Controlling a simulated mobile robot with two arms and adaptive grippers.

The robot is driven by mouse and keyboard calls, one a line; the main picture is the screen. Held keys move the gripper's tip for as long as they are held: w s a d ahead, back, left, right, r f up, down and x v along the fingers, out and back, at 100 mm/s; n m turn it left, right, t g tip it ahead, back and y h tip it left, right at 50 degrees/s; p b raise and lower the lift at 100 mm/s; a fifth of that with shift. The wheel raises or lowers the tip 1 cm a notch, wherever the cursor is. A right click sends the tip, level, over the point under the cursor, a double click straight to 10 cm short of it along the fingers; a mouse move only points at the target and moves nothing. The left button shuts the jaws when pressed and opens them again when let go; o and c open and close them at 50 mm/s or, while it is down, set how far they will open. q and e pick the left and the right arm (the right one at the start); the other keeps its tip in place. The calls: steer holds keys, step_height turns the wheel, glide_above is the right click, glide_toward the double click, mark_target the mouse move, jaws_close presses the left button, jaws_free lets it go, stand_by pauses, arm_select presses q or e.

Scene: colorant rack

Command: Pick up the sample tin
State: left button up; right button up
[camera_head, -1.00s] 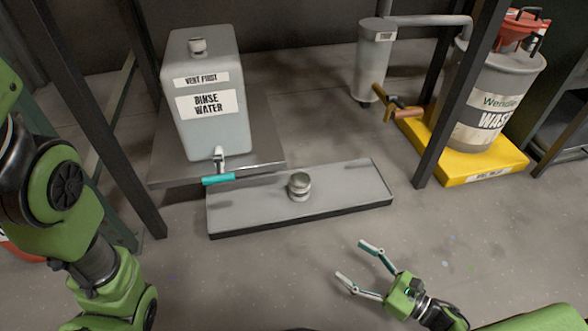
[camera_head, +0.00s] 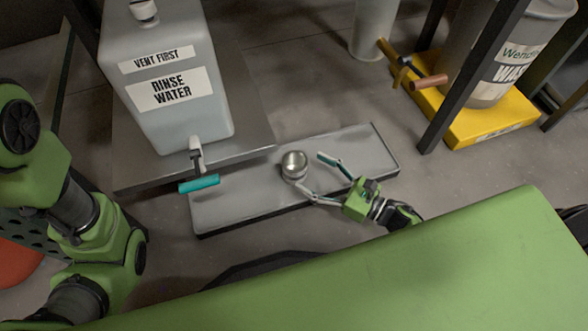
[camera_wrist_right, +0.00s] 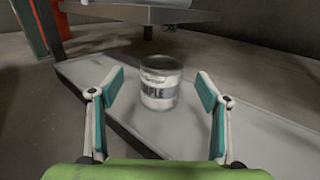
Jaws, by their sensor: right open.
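The sample tin (camera_head: 294,165) is a small silvery can standing upright on the grey tray (camera_head: 235,207) on the floor. In the right wrist view the tin (camera_wrist_right: 160,85) shows a pale label and sits ahead of the fingers, roughly centred between them. My right gripper (camera_head: 318,177) is open and empty, low over the tray to the right of the tin, its fingers pointing towards it. In the right wrist view the right gripper (camera_wrist_right: 158,92) has a finger at either side.
A grey rinse water container (camera_head: 170,80) stands on a raised shelf (camera_head: 140,172) behind the tray. Its tap with a teal handle (camera_head: 199,184) overhangs the tray. Dark rack posts (camera_head: 475,75) and a yellow base (camera_head: 480,132) under a waste drum (camera_head: 505,80) are at right.

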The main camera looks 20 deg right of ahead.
mark_target(285, 157)
steer(key=shift+x, duration=0.8)
steer(key=b+x, duration=0.2)
steer(key=x, duration=0.1)
steer(key=b+x, duration=0.1)
steer(key=shift+w+a+f+b, duration=0.1)
steer(key=shift+w+f+b, duration=0.2)
steer(key=shift+w, duration=0.1)
steer(key=shift+w+a+r, duration=0.15)
steer(key=shift+w+a, duration=0.05)
steer(key=shift+w, duration=0.05)
steer(key=c, duration=1.2)
